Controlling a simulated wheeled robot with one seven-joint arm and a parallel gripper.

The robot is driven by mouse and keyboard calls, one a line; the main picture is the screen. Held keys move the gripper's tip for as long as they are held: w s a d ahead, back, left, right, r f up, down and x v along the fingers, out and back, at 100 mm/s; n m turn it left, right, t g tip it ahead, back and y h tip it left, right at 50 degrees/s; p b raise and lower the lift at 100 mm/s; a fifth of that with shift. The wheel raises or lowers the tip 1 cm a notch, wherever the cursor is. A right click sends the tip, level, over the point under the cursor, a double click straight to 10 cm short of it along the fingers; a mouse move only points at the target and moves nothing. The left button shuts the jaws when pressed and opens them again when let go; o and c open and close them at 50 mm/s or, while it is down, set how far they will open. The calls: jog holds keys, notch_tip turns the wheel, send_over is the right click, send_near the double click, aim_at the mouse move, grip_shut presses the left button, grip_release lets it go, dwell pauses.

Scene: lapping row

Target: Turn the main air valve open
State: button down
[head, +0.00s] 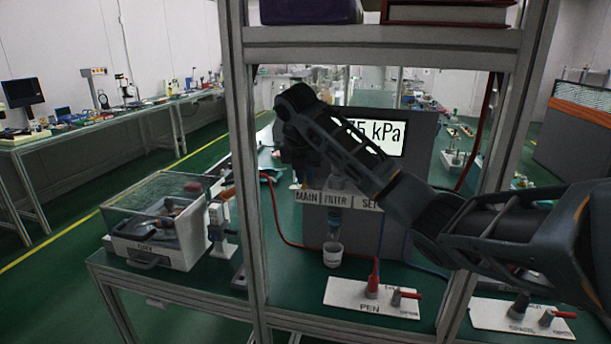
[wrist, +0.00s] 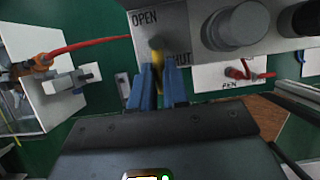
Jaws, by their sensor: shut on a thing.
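The main air valve shows in the wrist view as a yellow lever (wrist: 157,54) on a pale panel marked OPEN and SHUT. OPEN is printed at the upper left of the lever, and SHUT is just right of it, partly covered by a finger. My gripper (wrist: 158,88) has its two blue fingers shut on the lever, which points down in the picture. In the head view the MAIN label (head: 308,197) shows under my arm.
A display reading kPa (head: 384,132) stands behind my arm, partly covered. FILTER (head: 335,200) and SET (head: 370,202) labels sit right of MAIN. A grey round knob (wrist: 238,24) is close right of the lever. Frame posts (head: 247,190) flank the bench. A PEN plate (head: 372,298) lies in front.

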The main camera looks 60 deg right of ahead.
jog(key=m+g+p, duration=0.1)
jog(key=m+p, duration=0.1)
jog(key=w+m+p, duration=0.1)
jog(key=m+p, duration=0.1)
jog(key=w+m+g+p, duration=0.1)
jog(key=m, duration=0.2)
jog(key=shift+w+g+p, duration=0.25)
jog(key=shift+g+p, duration=0.05)
jog(key=shift+p, duration=0.1)
jog(key=m+g+y+b, duration=0.1)
jog(key=m, duration=0.2)
jog(key=w+d+m+g+b, duration=0.1)
jog(key=m, duration=0.3)
jog(key=w+d+m+g+y+b, duration=0.1)
jog(key=m+b, duration=0.1)
jog(key=m, duration=0.1)
jog(key=shift+w+d+f+m+y, duration=0.1)
jog(key=shift+w+d+m+y, duration=0.1)
jog(key=shift+w+m+y, duration=0.15)
jog(key=shift+s+m, duration=0.1)
jog(key=shift+m, duration=0.15)
jog(key=c, duration=1.1)
grip_release()
